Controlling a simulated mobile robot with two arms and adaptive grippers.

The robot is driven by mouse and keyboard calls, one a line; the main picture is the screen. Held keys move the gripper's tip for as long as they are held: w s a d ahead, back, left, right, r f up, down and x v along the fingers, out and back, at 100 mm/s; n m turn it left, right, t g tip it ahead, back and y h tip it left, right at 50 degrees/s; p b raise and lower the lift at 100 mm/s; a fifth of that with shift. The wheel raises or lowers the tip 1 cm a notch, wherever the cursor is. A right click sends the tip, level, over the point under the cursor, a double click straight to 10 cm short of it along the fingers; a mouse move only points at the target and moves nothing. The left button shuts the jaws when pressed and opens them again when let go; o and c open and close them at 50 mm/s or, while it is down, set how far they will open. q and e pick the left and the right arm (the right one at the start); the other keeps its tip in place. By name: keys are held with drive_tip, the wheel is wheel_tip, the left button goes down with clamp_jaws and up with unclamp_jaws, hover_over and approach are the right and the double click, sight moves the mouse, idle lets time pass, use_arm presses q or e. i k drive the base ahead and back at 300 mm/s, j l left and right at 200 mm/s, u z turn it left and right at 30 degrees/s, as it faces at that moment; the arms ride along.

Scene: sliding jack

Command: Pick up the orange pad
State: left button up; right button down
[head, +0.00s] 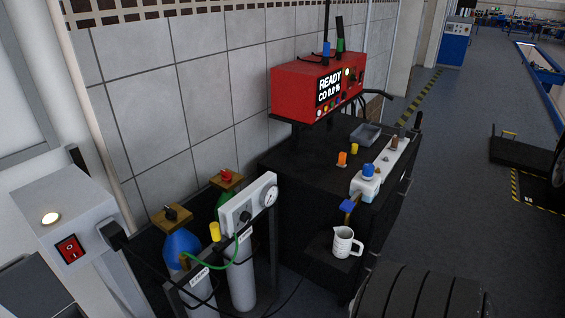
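Neither of my grippers shows in the head view. A small upright orange piece (341,159) stands on the dark top of the cart (300,150), below the red analyser box. From here it looks more like a cap or stub than a flat pad, and I cannot tell whether it is the orange pad. A small yellow-orange frame-like part (508,134) sits on a low dark platform (520,155) at the right; its shape is too small to make out.
A red box (318,88) reading READY stands on the cart. Gas cylinders (182,245) and a gauge panel (248,205) stand left of it. A white jug (345,242) sits on a low shelf. A tyre (420,295) is at the bottom. Grey floor (450,190) is clear at the right.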

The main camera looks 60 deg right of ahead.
sight(341, 161)
drive_tip(key=z, duration=2.2)
drive_tip(key=u, duration=1.75)
drive_tip(key=z, duration=1.75)
drive_tip(key=i+l+u, duration=0.2)
drive_tip(key=u, duration=0.3)
drive_tip(key=i+l+u, duration=0.2)
drive_tip(key=l+u, duration=0.3)
drive_tip(key=j, duration=0.1)
